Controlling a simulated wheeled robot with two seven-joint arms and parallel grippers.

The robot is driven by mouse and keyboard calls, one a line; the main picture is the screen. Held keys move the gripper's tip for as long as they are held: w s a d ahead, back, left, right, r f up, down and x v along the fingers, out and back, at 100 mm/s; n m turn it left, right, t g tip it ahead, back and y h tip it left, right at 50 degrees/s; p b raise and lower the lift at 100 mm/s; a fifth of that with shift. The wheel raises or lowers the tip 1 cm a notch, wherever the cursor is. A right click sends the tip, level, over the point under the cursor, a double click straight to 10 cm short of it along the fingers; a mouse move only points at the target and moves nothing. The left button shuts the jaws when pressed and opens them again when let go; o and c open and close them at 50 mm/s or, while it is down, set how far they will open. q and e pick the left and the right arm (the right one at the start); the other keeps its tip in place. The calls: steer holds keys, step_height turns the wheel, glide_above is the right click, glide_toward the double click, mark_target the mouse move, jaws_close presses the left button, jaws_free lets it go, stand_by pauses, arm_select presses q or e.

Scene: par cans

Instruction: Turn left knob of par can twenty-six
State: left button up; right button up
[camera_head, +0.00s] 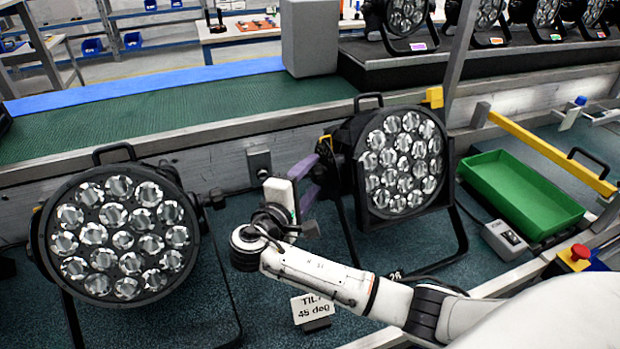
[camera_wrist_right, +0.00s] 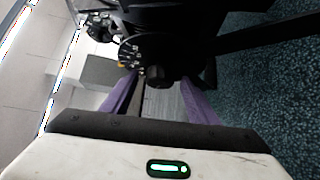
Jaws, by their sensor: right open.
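Par can twenty-six (camera_head: 404,165) is a black round lamp with many clear lenses. It stands tilted in its bracket in the middle of the head view, with a "26" label (camera_head: 395,275) at its foot. My right gripper (camera_head: 317,173) is at the lamp's left side, its purple fingers apart. In the right wrist view, the black left knob (camera_wrist_right: 159,76) shows between and just beyond the open fingertips (camera_wrist_right: 160,88). A dial plate with pale marks (camera_wrist_right: 131,52) is beside it. I cannot tell whether the fingers touch the knob. My left gripper is out of view.
Another par can (camera_head: 122,240) stands close on the left. A "TILT 45 deg" sign (camera_head: 312,308) is in front. A green tray (camera_head: 520,191), a grey switch box (camera_head: 505,238) and a red stop button (camera_head: 577,254) are on the right. A green conveyor (camera_head: 180,117) runs behind.

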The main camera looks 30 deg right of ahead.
steer(key=c, duration=1)
steer(key=shift+c, duration=0.2)
steer(key=shift+r, duration=0.1)
steer(key=shift+w+r+n+g+y+p, duration=0.15)
steer(key=shift+r+n+g+y+p, duration=0.15)
steer(key=shift+n+g+y+p, duration=0.5)
steer(key=shift+w+r+n+g+y, duration=0.1)
steer(key=shift+n+g+y, duration=0.2)
steer(key=shift+n+g, duration=0.25)
steer(key=shift+w+r+n+g+y, duration=0.1)
steer(key=shift+n+g+y, duration=0.2)
steer(key=shift+n+g, duration=0.25)
steer(key=g, duration=0.1)
steer(key=n+g+y, duration=0.1)
steer(key=shift+w+r+g, duration=0.2)
steer(key=shift+w+g, duration=0.05)
steer(key=shift+g, duration=0.05)
steer(key=n+g, duration=0.1)
steer(key=n+g+y, duration=0.1)
steer(key=g, duration=0.1)
steer(key=shift+w+d, duration=0.15)
steer(key=shift+w, duration=0.15)
steer(key=shift+n+g, duration=0.3)
steer(key=shift+g, duration=0.1)
steer(key=shift+w+g+y, duration=0.1)
steer(key=shift+g+y, duration=0.2)
steer(key=shift+g, duration=0.1)
